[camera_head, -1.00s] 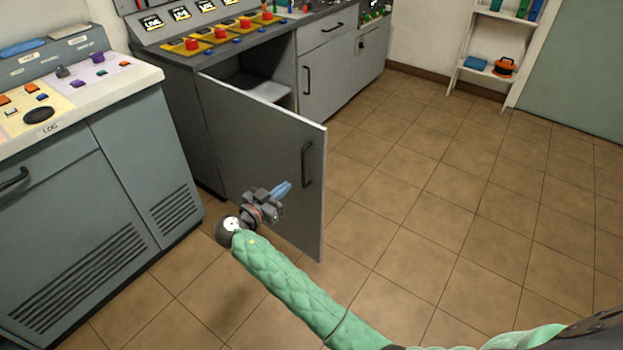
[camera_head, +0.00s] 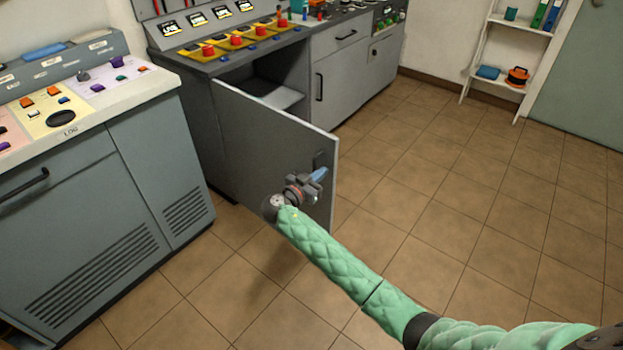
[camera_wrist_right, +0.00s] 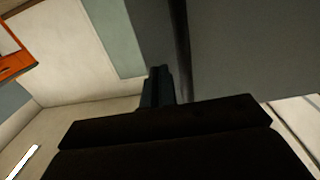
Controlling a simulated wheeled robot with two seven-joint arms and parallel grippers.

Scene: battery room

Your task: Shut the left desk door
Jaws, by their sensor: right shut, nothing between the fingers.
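The left desk door (camera_head: 265,145) is a grey panel that stands wide open, swung out from the desk into the room. Its dark bar handle (camera_head: 319,160) is near the free edge. My right gripper (camera_head: 318,175) is shut and empty, in front of the door face near that edge, and it covers the lower part of the handle. I cannot tell whether it touches the door. In the right wrist view, the shut fingers (camera_wrist_right: 157,85) show beside a grey panel (camera_wrist_right: 250,50), likely the door. My left gripper is out of view.
The desk (camera_head: 190,120) has an open dark compartment behind the door and a shut door (camera_head: 340,90) to its right. A grey-blue console (camera_head: 150,150) stands at the left. Tiled floor (camera_head: 450,200) is clear to the right; a white shelf (camera_head: 488,50) stands at the back.

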